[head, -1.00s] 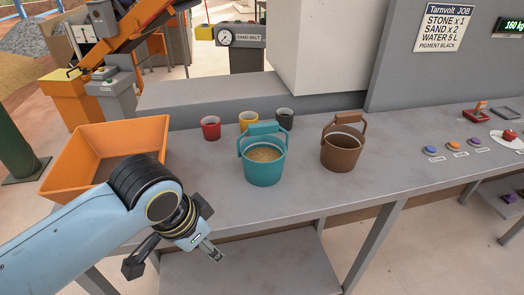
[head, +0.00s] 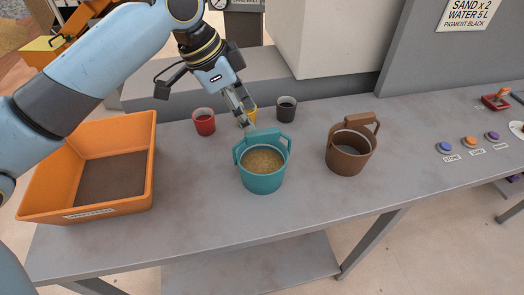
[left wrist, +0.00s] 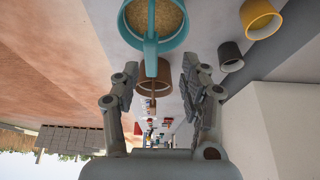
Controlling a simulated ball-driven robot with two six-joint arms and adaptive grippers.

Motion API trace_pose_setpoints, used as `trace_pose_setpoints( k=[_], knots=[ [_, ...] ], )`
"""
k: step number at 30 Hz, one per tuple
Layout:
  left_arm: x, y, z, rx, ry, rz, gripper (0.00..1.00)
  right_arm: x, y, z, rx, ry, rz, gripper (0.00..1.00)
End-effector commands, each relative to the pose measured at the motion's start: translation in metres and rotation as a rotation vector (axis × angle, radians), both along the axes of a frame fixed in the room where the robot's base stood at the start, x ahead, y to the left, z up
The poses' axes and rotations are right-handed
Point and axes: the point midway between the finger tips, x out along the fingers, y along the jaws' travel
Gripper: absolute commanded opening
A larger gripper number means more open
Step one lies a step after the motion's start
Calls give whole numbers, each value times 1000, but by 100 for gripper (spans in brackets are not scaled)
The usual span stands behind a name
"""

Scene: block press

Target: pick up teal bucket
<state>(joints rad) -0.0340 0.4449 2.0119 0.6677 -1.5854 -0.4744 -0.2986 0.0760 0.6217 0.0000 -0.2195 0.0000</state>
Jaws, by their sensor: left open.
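The teal bucket (head: 262,172) stands upright on the grey table, filled with a tan grainy material, its handle raised. My left gripper (head: 247,116) is above and just behind the bucket's handle in the head view, pointing down. In the left wrist view the two fingers (left wrist: 158,85) are spread apart with nothing between them. The teal bucket (left wrist: 133,38) shows at the top of that view, its handle coming down toward the fingers but apart from them. My right gripper is not in view.
A brown bucket (head: 350,158) stands to the right of the teal one. Behind are a red cup (head: 204,125), a yellow cup (head: 250,114) partly hidden by my gripper, and a dark cup (head: 287,112). An orange bin (head: 148,165) is at left. Buttons (head: 469,142) sit at right.

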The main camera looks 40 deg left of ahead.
Motion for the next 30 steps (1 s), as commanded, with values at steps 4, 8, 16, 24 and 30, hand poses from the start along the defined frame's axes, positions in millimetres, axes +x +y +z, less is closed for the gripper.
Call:
trace_pose_setpoints(
  k=[4, 8, 16, 24, 30],
  knots=[
    [6, -6, -19, -3, 0, 2, 44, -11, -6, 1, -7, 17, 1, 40],
    [9, -10, -27, -1, 0, 2, 44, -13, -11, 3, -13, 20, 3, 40],
    [19, -28, -61, 0, 2, 3, 44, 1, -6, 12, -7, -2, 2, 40],
    [22, -30, -71, 3, -1, 1, 44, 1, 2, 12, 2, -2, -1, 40],
    [21, -30, -70, 2, -1, 2, 26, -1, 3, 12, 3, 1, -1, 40]
  ],
)
